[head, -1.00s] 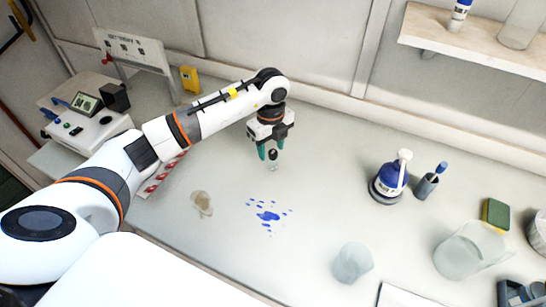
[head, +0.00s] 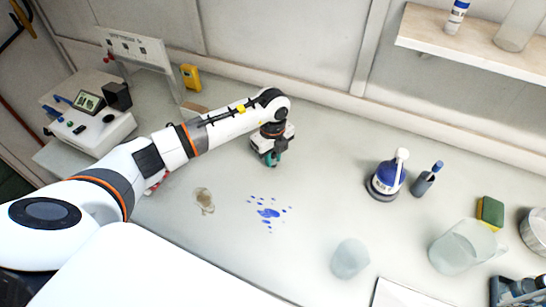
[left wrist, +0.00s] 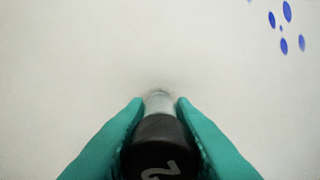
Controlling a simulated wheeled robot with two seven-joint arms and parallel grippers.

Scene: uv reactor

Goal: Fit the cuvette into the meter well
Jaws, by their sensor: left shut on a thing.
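My left gripper (head: 272,160) hangs over the open bench, behind the blue spill. Its green fingers are shut on the cuvette (left wrist: 158,103), a small clear glass vial with a black cap marked 2. In the left wrist view the cap is nearest the camera and the glass points away, towards the bench. In the head view the gripper hides the cuvette. The white bench instrument (head: 92,132) at the far left, with a small screen and a dark round spot on top, looks like the meter. It is well away from the gripper. My right gripper is not in view.
A blue spill (head: 268,213) and a brown stain (head: 204,200) mark the bench. A blue and white bottle (head: 388,178), a beaker (head: 350,258) and a jug (head: 465,246) stand to the right. A white panel (head: 137,47) stands behind the instrument. The bench around the gripper is clear.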

